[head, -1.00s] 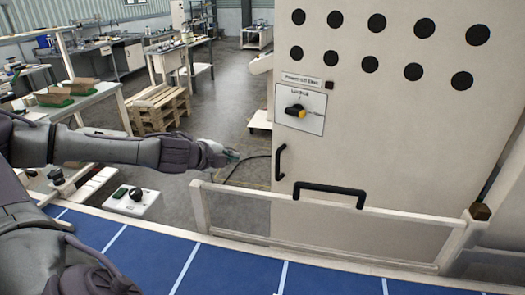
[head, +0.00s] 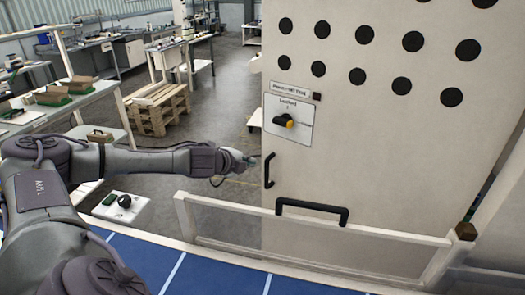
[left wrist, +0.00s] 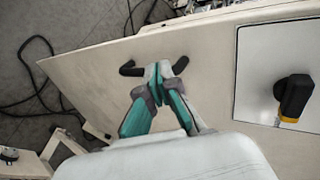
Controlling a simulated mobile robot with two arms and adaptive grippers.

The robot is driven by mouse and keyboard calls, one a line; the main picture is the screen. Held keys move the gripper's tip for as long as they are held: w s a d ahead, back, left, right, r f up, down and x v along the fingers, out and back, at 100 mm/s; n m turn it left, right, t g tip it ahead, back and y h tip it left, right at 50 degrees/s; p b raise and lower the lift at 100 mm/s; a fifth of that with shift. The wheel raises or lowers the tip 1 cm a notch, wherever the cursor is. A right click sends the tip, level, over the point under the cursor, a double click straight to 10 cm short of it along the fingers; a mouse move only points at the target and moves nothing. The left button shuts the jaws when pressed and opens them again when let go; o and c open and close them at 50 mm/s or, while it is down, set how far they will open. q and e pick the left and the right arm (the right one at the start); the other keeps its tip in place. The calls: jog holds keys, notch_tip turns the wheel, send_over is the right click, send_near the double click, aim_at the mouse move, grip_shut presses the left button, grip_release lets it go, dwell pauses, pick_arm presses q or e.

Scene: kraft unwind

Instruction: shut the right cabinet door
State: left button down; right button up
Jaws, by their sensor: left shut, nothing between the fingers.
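The right cabinet door (head: 370,140) is a large beige panel with rows of black round holes and a black vertical handle (head: 269,170) near its left edge. The door panel also fills much of the left wrist view (left wrist: 205,75). My left gripper (head: 250,160) is shut and empty, just left of the handle in the head view. In the left wrist view its fingertips (left wrist: 159,72) overlap the middle of the handle (left wrist: 130,68), whose two ends show on either side. I cannot tell whether they touch it. My right gripper is in neither view.
A pale rail (head: 400,237) with a black horizontal handle (head: 312,211) crosses in front of the door's lower part. A lockout switch (head: 285,121) with a yellow tip sits on the door.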

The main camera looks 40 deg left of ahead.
aim_at(263, 156)
pick_arm(q)
jog(key=w+p, duration=0.1)
jog(key=w, duration=0.1)
jog(key=w+f+p, duration=0.1)
jog(key=w, duration=0.1)
jog(key=w+p, duration=0.2)
jog(key=w, duration=0.1)
jog(key=shift+a+f, duration=0.35)
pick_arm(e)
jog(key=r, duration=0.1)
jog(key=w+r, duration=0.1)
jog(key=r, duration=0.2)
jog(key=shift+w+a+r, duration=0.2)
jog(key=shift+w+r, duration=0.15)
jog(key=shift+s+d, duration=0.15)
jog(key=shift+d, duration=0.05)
